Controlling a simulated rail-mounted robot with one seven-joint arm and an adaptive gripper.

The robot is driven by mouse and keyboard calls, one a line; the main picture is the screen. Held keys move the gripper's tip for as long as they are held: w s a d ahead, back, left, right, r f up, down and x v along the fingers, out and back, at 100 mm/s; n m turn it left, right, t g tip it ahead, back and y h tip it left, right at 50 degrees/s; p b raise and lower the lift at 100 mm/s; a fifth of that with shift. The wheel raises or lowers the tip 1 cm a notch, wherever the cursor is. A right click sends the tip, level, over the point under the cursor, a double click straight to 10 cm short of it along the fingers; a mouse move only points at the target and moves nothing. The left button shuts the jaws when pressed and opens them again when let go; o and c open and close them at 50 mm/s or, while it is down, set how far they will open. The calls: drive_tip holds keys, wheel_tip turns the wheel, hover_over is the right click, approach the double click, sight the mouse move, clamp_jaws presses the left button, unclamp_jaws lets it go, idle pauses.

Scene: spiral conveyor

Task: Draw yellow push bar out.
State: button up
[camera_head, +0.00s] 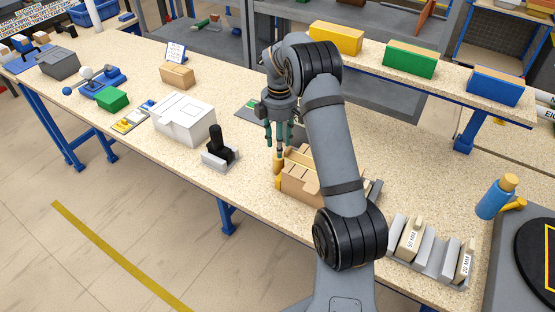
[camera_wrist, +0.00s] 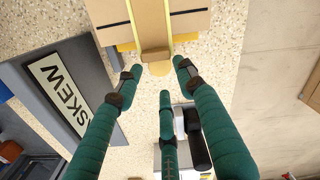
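The yellow push bar (camera_head: 278,165) shows as a small yellow part at the left end of the light wooden box (camera_head: 302,187). My gripper (camera_head: 279,145) points down above this end of the box. The rest of the bar is hidden or hard to make out.
A black-handled device (camera_head: 218,148) and a white box (camera_head: 184,119) stand left of the wooden box. A dark panel marked SKEW (camera_wrist: 62,92) lies close to the fingers. A grey rack with labelled blocks (camera_head: 430,256) is at right. The table's front edge is near.

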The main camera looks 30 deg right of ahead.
sight(278, 160)
drive_tip(key=f+p, duration=0.1)
drive_tip(key=f, duration=0.7)
drive_tip(key=shift+w+a+f+p, duration=0.15)
drive_tip(key=shift+w+p, duration=0.05)
drive_tip(key=shift+p, duration=0.2)
drive_tip(key=shift+c, duration=0.5)
drive_tip(key=c, duration=0.8)
clamp_jaws()
